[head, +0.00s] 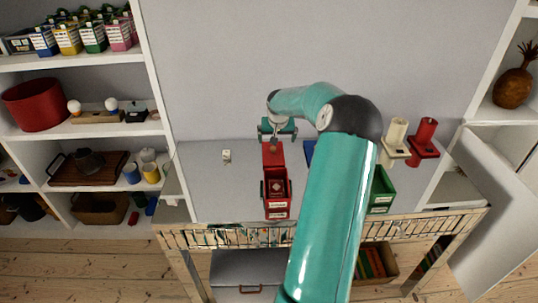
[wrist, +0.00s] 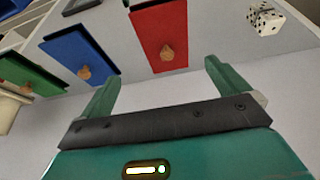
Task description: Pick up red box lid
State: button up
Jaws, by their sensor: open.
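The red box lid (wrist: 160,28) is a flat red panel with a round wooden knob (wrist: 167,52). It lies on the grey surface, and in the head view the lid (head: 273,154) is just behind the open red box (head: 277,192). My gripper (wrist: 163,78) is open and empty. In the wrist view its two green fingers are spread, with the lid and knob beyond the tips, between them in the picture and apart from them. In the head view my gripper (head: 277,133) is at the lid's far end.
A blue lid (wrist: 80,52) and a green lid (wrist: 32,74), each with a knob, lie beside the red one. A white die (wrist: 265,18) lies on its other side. A green box (head: 381,190) stands right of my arm. Shelves (head: 80,130) stand at left.

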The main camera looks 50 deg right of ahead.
send_over(273, 150)
jog(key=s+a, duration=0.1)
jog(key=s, duration=0.1)
jog(key=f, duration=0.4)
jog(key=shift+s+a+f, duration=0.1)
jog(key=shift+s+f, duration=0.1)
jog(key=shift+w+x, duration=0.25)
jog(key=shift+x, duration=1.2)
jog(key=shift+w+x, duration=0.25)
jog(key=shift+x, duration=1.25)
jog(key=shift+a+r, duration=0.1)
jog(key=shift+a, duration=0.05)
jog(key=c, duration=0.9)
